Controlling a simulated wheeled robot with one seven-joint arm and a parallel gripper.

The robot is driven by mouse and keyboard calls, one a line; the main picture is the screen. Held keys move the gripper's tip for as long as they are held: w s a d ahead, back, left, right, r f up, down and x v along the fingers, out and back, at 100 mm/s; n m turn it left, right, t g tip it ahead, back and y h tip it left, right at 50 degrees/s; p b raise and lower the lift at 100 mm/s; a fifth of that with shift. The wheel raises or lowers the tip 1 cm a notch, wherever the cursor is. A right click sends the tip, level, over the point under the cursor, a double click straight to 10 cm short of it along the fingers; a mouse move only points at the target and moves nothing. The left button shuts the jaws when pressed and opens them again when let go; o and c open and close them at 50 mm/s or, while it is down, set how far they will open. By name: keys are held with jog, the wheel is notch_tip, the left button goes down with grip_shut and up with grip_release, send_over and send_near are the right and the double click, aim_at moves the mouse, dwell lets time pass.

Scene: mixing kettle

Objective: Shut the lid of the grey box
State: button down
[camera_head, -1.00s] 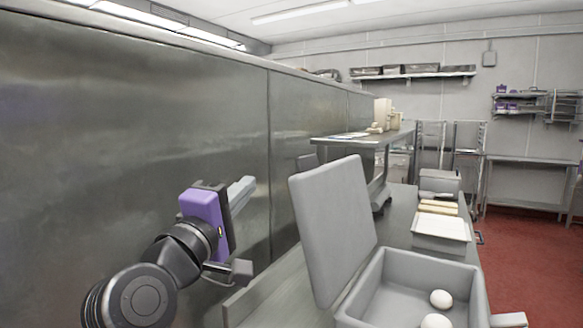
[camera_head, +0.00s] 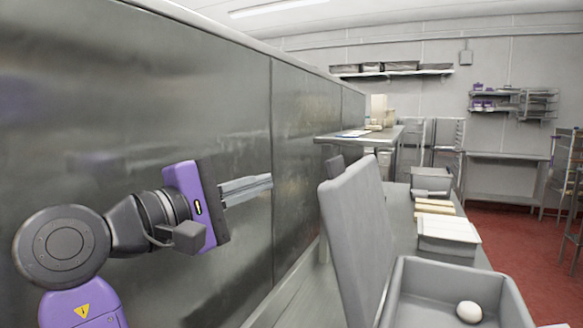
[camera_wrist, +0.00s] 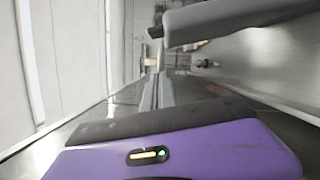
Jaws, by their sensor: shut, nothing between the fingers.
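The grey box (camera_head: 402,308) stands on the counter at the lower right of the head view, open, with a white egg (camera_head: 469,312) inside. Its lid (camera_head: 352,240) stands raised, close to upright, on the box's left side. My gripper (camera_head: 270,182) is left of the lid, apart from it, with its fingers together, empty and pointing right. In the wrist view the fingers (camera_wrist: 158,78) reach away from the purple gripper body, and a grey slab that looks like the lid (camera_wrist: 235,22) crosses the upper right. The box's near end is cut off by the frame.
A tall steel wall panel (camera_head: 130,120) runs along the left behind my arm. Beyond the box, trays (camera_head: 448,240) and a grey container (camera_head: 431,180) stand on the counter (camera_head: 400,210). A raised steel shelf (camera_head: 365,138) lies behind the lid.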

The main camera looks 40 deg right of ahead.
jog(key=s+d+r+p, duration=0.1)
jog(key=s+d, duration=0.2)
jog(key=d, duration=0.8)
jog(key=shift+r+p, duration=0.3)
jog(key=shift+r, duration=0.05)
